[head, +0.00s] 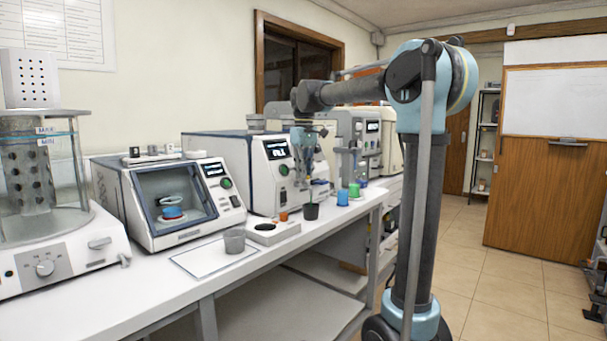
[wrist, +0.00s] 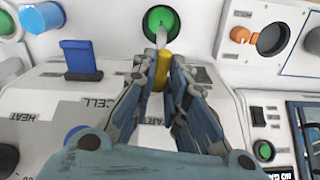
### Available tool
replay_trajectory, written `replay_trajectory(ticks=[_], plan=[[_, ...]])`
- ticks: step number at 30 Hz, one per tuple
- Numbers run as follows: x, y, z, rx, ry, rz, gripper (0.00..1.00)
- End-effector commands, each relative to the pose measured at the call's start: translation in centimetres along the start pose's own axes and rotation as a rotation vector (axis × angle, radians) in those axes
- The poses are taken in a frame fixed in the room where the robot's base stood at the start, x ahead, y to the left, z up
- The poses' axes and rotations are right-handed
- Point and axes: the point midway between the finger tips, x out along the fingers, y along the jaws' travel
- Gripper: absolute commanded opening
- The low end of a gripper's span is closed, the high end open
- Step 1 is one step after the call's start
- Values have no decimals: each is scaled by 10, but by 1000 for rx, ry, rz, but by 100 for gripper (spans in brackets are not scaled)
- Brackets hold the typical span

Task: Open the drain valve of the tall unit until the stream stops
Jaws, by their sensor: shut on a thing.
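My gripper (wrist: 163,68) is shut on a yellow valve handle (wrist: 162,72) in the wrist view, with a finger on each side. A pale thin piece runs from the handle to a dark cup with green inside (wrist: 160,20); I cannot tell whether it is spout or stream. In the head view my gripper (head: 305,178) points down at the front of the tall white unit (head: 276,176). The dark cup (head: 311,211) stands below it on the bench. The handle is hidden there.
A blue lever (wrist: 80,58) is beside the handle. A plate with a dark hole (head: 283,235) and an orange piece (head: 284,216) lie near the cup. Blue (head: 342,197) and green (head: 354,190) cups stand to the right. The bench front has a grey cup (head: 234,241).

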Motion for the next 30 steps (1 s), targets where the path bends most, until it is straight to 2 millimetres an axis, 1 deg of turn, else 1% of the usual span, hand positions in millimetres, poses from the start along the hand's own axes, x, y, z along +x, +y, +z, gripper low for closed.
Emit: replay_trajectory(ticks=[6,12,28,29,30], plan=[[-1,2,-1,-111,2,5,0],[-1,3,-1,-167,1,5,0],[-1,3,0,-186,1,6,0],[-1,3,0,-186,1,6,20],[-1,3,0,-186,0,6,29]])
